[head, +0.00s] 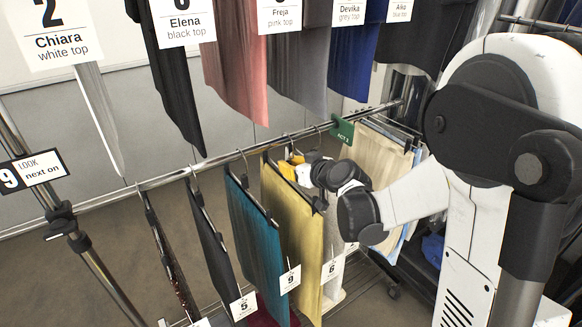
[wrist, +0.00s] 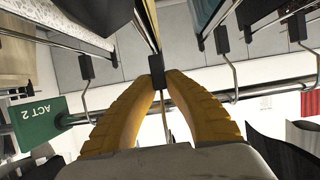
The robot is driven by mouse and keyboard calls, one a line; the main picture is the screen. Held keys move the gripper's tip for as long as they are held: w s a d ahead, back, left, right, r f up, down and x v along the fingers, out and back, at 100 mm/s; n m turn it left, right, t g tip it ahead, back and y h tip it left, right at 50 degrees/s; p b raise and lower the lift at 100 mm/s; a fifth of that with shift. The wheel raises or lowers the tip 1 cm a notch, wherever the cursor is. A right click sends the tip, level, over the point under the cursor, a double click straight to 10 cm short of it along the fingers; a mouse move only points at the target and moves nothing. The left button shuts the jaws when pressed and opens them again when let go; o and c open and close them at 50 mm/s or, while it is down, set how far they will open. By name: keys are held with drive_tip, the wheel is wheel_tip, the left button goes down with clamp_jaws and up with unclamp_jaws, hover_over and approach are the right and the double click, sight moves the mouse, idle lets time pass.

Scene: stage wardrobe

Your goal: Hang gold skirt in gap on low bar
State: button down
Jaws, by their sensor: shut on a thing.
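The gold skirt (head: 297,232) hangs from a black clip hanger between a teal garment (head: 256,240) and a pale garment tagged 6 (head: 333,280), just under the low bar (head: 222,157). My gripper (head: 294,162) is at the top of the gold skirt. In the wrist view, its yellow fingers (wrist: 162,84) are shut on the hanger's black middle block (wrist: 156,67), and the skirt shows edge-on as a thin strip (wrist: 149,18). The low bar (wrist: 268,91) crosses behind the fingers. I cannot tell whether the held hook rests on the bar.
A green ACT 2 divider (head: 342,130) sits on the bar to the right, with a beige garment (head: 378,155) beyond it. Dark garments (head: 212,255) hang to the left. Labelled tops (head: 240,60) hang above. A signed post (head: 85,245) stands at left.

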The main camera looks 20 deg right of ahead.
sight(273, 163)
drive_tip(key=shift+w+a, duration=0.25)
drive_tip(key=shift+w, duration=0.6)
drive_tip(key=shift+w+a, duration=0.3)
drive_tip(key=shift+w, duration=0.5)
drive_tip(key=shift+w+a, duration=0.25)
drive_tip(key=shift+w, duration=0.6)
drive_tip(key=shift+w, duration=0.1)
drive_tip(key=shift+f+b, duration=0.2)
drive_tip(key=shift+b, duration=0.25)
drive_tip(key=shift+f+b, duration=1.2)
drive_tip(key=shift+f, duration=0.3)
drive_tip(key=c, duration=1.5)
unclamp_jaws()
drive_tip(key=shift+o, duration=0.2)
